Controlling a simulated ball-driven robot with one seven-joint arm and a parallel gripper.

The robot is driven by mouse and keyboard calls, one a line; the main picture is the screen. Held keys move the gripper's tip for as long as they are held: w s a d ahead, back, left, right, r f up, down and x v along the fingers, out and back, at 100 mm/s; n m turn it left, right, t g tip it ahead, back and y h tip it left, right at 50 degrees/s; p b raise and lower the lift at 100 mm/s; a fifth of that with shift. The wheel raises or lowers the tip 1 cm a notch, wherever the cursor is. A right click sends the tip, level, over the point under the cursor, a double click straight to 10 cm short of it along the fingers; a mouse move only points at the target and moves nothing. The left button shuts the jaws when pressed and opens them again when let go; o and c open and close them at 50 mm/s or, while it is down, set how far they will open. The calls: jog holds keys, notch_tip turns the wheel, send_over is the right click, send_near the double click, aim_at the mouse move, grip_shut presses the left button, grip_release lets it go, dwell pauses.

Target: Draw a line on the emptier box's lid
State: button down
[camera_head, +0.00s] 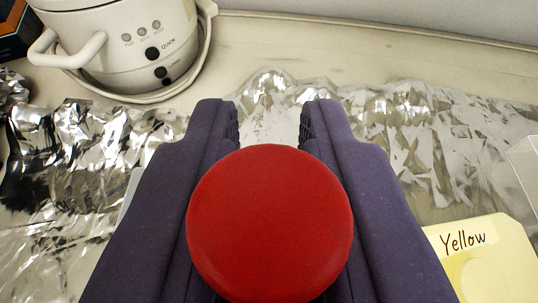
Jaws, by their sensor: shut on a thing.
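My gripper (268,118) is in the middle of the camera_head view, its two dark purple fingers pointing up the picture. It is shut on a red round-topped thing (270,222), seen end-on. The rest of the thing is hidden beneath its top, so I cannot tell whether it is a marker. A yellow piece marked "Yellow" (484,262) lies at the lower right, apart from the gripper; I cannot tell whether it is a lid. A clear box-like edge (526,165) shows at the right border, mostly out of view. No box contents can be made out.
Crumpled silver foil (440,135) spreads over the bench on both sides of my gripper. A white cooker-like pot (130,42) with buttons stands at the upper left. A dark box with orange (14,30) is in the corner. Bare bench (330,50) shows at the back.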

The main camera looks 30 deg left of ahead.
jog(key=shift+w+d, duration=0.2)
jog(key=shift+d, duration=0.15)
dwell(0.6)
jog(key=shift+s+d+b, duration=0.1)
jog(key=shift+s+b, duration=0.05)
jog(key=shift+b, duration=0.2)
jog(key=shift+s+a+f+b, duration=0.1)
jog(key=shift+s+a+b, duration=0.25)
jog(key=shift+a+b, duration=0.4)
dwell(1.7)
jog(key=shift+d+r, duration=0.15)
jog(key=shift+r, duration=0.1)
dwell(0.8)
notch_tip(320, 180, up, 5)
jog(key=p, duration=0.2)
jog(key=shift+p, duration=0.35)
dwell(0.8)
